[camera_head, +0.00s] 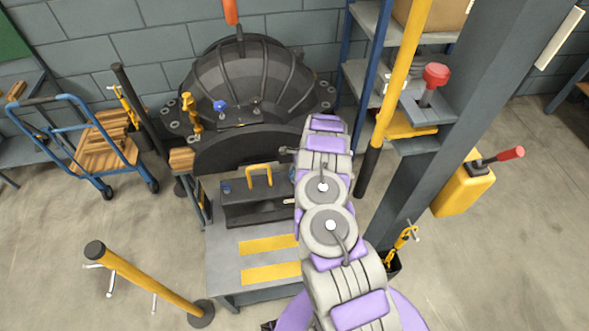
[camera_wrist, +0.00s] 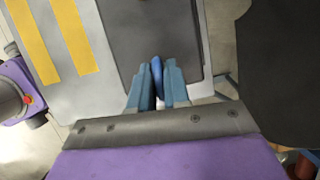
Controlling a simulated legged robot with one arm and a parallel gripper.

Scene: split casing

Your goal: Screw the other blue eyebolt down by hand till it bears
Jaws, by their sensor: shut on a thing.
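In the wrist view my gripper (camera_wrist: 158,66) is shut on a blue eyebolt (camera_wrist: 156,77), which shows as a narrow blue piece between the light-blue fingers. They are over a dark grey surface; whether the eyebolt touches it I cannot tell. In the head view the gripper is mostly hidden by my arm, at the right end of the black toolbox. Another blue eyebolt (camera_head: 220,105) stands upright on the front flange of the dark ribbed casing (camera_head: 245,75). A dark bolt head shows on the flange to its right.
The black toolbox (camera_head: 250,207) with a yellow handle (camera_head: 259,170) stands on a grey bench (camera_head: 225,255) with yellow stripes. A yellow-and-black post (camera_head: 395,85) and a grey column stand right of the casing. A wooden-decked trolley (camera_head: 103,155) is at left.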

